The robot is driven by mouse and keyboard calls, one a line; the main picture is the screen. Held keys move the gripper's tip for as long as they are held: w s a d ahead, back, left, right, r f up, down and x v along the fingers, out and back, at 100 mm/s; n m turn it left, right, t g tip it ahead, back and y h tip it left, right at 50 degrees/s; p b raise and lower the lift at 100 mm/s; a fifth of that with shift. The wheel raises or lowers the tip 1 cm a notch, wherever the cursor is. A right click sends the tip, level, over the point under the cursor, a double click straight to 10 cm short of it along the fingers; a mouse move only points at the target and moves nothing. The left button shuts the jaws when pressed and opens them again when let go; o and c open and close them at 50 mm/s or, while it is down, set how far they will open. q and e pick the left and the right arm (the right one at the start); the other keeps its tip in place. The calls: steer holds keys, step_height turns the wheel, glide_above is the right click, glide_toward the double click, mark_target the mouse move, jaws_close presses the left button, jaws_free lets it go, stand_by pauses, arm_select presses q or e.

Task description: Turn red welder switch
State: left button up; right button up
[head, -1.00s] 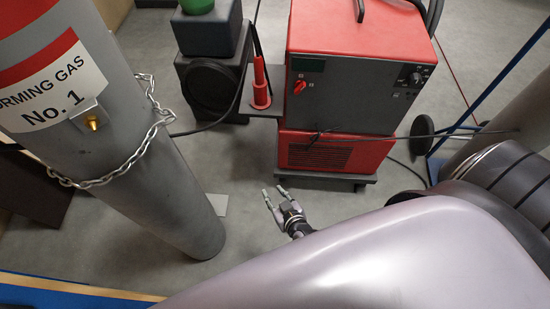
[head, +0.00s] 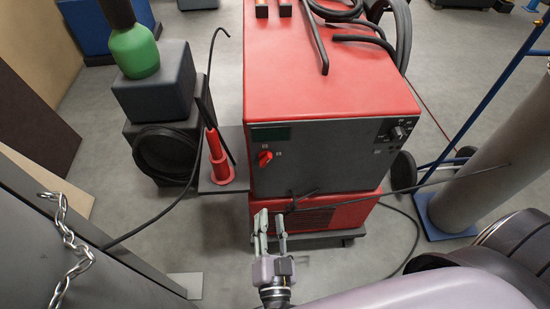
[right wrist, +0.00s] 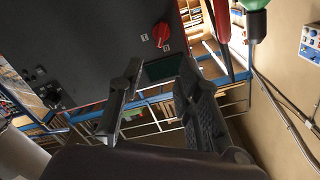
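The red welder switch (head: 265,159) is a small knob on the left of the dark front panel of the red welder (head: 335,70), with small white marks beside it. It also shows in the right wrist view (right wrist: 161,34), beyond the fingertips. My right gripper (head: 271,213) is in front of the welder, below the switch in the picture. Its two fingers are apart with nothing between them, and it does not touch the switch. In the right wrist view the gripper (right wrist: 158,66) also shows its fingers spread. My left gripper is not in view.
A red torch holder (head: 218,160) stands on a shelf left of the welder, beside dark boxes (head: 155,98). A dark cable crosses the welder's lower front. A chain (head: 70,240) hangs at the left. A blue-framed trolley (head: 490,100) stands at the right.

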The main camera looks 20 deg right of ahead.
glide_toward(266, 164)
steer(key=p+x, duration=0.1)
steer(key=x, duration=0.3)
steer(key=shift+w+d+r, duration=0.1)
steer(key=shift+w+r, duration=0.1)
steer(key=shift+w, duration=0.05)
steer(key=x, duration=0.3)
steer(key=shift+w+f, duration=0.1)
steer(key=shift+w, duration=0.2)
steer(key=shift+w+d, duration=0.15)
steer(key=shift+w, duration=0.2)
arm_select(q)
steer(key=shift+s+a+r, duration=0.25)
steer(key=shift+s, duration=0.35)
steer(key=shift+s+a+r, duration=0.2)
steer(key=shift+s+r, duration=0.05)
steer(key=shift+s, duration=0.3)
arm_select(e)
jaws_close()
